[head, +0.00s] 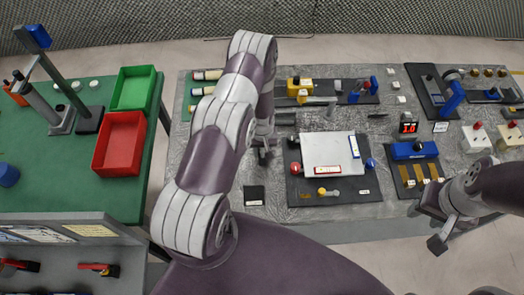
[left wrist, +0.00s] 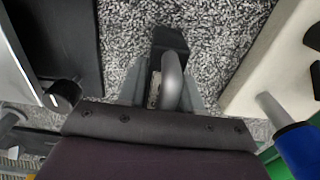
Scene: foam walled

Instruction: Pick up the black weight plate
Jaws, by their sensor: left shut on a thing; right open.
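My left gripper (left wrist: 168,92) is shut on a rounded grey thing (left wrist: 173,78) seen nearly edge-on between its fingers. It looks like the weight plate, though its colour reads as grey here. A small black block or pad (left wrist: 168,42) lies just beyond it, against the speckled grey table top. In the head view my left gripper (head: 264,150) is over the table, mostly behind my own arm, and the held thing cannot be made out there. My right gripper (head: 428,228) is open and empty near the table's front right edge.
A black board (head: 293,185) with a white panel lies right of my left gripper. A black square pad (head: 254,195) lies near the front edge. Green (head: 133,90) and red (head: 119,143) bins stand on the green table at left. A blue device (head: 414,150) stands at right.

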